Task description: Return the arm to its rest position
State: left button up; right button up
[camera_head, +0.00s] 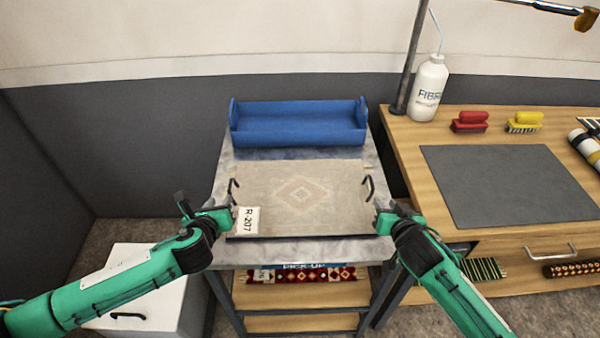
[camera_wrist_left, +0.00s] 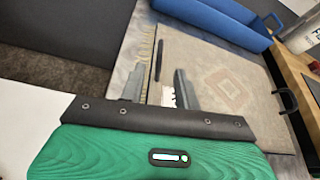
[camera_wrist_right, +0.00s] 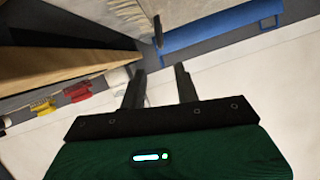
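My left gripper (camera_head: 200,208) is at the left edge of a board carrying a beige rug (camera_head: 300,192) with a faded diamond, beside the white tag R-207 (camera_head: 247,220). In the left wrist view its fingers (camera_wrist_left: 158,85) are apart, with the tag and the board's left black handle (camera_wrist_left: 158,60) beyond them; nothing is visibly gripped. My right gripper (camera_head: 384,212) is at the board's right edge, near and below the right black handle (camera_head: 369,187). In the right wrist view its fingers (camera_wrist_right: 160,82) are apart and empty.
A blue open bin (camera_head: 298,130) stands behind the rug on the grey stand. The wooden bench (camera_head: 405,150) at right carries a grey mat (camera_head: 505,185), a white bottle (camera_head: 429,90), and red and yellow brushes. A white box (camera_head: 150,290) stands below my left arm.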

aim_at(234, 238)
dwell(0.3)
